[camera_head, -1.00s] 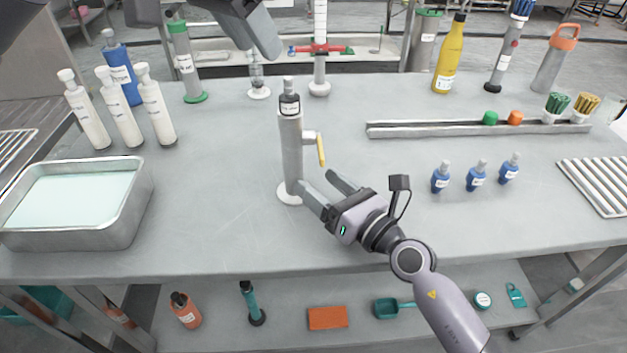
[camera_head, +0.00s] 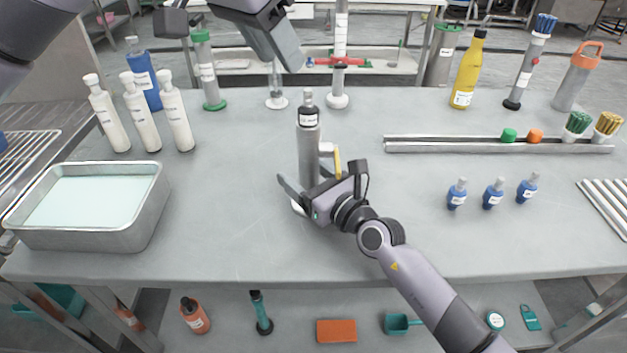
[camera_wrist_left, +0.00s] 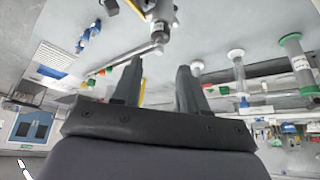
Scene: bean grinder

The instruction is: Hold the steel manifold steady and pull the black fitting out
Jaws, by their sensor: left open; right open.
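The steel manifold (camera_head: 309,160) stands upright on a round white base, with a yellow-handled side branch. The black fitting (camera_head: 308,118) sits in its top, its grey tip upward; the fitting also shows in the left wrist view (camera_wrist_left: 158,36). My right gripper (camera_head: 302,192) is open low at the manifold, one finger left of it. The other finger is mostly hidden, so I cannot tell whether they touch it. My left gripper (camera_head: 288,52) is open and empty, above and behind the fitting. In the left wrist view its fingers (camera_wrist_left: 160,66) are spread, with the fitting beyond them.
White bottles (camera_head: 140,112) and a metal tray (camera_head: 90,205) stand at left. A rail (camera_head: 460,146) and small blue bottles (camera_head: 492,194) lie right. The front table is clear.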

